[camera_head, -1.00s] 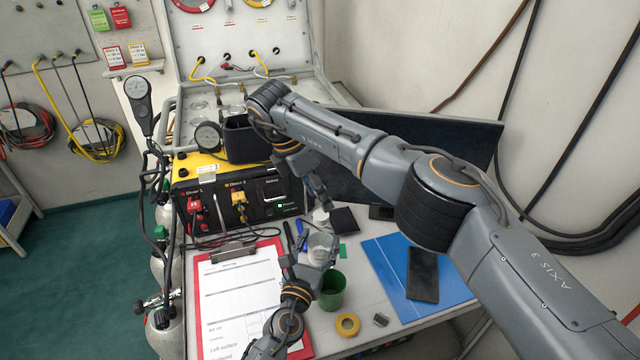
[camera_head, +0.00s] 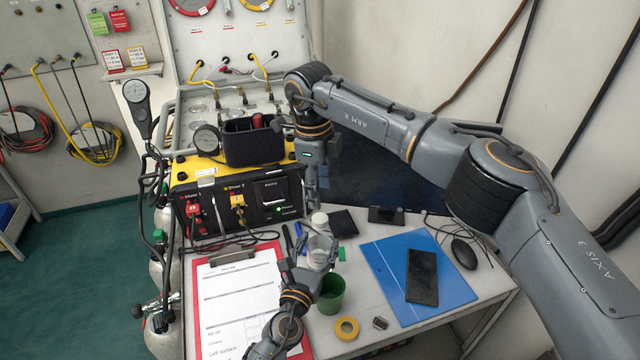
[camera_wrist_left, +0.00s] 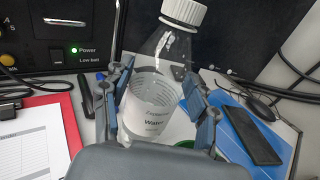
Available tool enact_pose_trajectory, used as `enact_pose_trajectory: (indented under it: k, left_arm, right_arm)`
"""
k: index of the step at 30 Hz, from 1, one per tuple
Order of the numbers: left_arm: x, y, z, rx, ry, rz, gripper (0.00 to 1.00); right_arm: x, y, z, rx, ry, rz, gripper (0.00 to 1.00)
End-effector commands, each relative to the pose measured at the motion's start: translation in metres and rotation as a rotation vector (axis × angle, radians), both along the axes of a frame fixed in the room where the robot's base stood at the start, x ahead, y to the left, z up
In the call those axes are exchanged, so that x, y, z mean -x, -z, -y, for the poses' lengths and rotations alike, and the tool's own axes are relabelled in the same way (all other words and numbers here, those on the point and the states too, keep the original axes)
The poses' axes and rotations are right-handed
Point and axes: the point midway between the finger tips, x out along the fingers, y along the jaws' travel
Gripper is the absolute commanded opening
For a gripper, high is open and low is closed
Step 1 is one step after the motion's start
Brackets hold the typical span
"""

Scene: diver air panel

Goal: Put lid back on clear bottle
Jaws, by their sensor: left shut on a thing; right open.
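The clear bottle (camera_head: 320,252) stands upright at the table's middle, with a "Water" label showing in the left wrist view (camera_wrist_left: 150,115). My left gripper (camera_head: 313,262) is shut around its body, with one finger on each side. The white ribbed lid (camera_head: 319,221) is at the top of the bottle's neck; it also shows in the left wrist view (camera_wrist_left: 184,12). I cannot tell whether it is fully seated. My right gripper (camera_head: 312,194) is open and empty above the lid, pointing down and apart from it.
A green cup (camera_head: 331,296) stands just in front of the bottle. A red clipboard (camera_head: 284,300) lies to the left, yellow tape (camera_head: 346,328) in front, a blue folder (camera_head: 455,288) with a phone (camera_head: 422,277) to the right. The black-and-yellow control box (camera_head: 250,212) stands behind left.

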Motion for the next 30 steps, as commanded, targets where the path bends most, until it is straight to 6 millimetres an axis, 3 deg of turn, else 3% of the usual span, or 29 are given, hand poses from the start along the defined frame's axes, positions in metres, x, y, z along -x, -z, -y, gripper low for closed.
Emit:
enact_pose_trajectory:
  k: [6, 12, 25, 30]
  left_arm:
    - [0.000, 0.000, 0.000, 0.000, 0.000, -0.001, 0.00]
    - [0.000, 0.000, 0.000, 0.001, 0.001, -0.001, 0.00]
    - [0.000, 0.000, 0.000, 0.001, 0.001, -0.001, 0.00]
    - [0.000, 0.000, 0.000, 0.001, 0.001, -0.001, 0.00]
  right_arm:
    - [0.001, -0.005, 0.001, -0.045, -0.415, -0.029, 0.52]
    - [0.002, -0.008, 0.002, -0.065, -0.608, -0.037, 0.52]
    - [0.002, -0.007, 0.002, -0.069, -0.644, -0.038, 0.52]
    - [0.003, 0.007, 0.002, -0.067, -0.643, -0.040, 0.52]
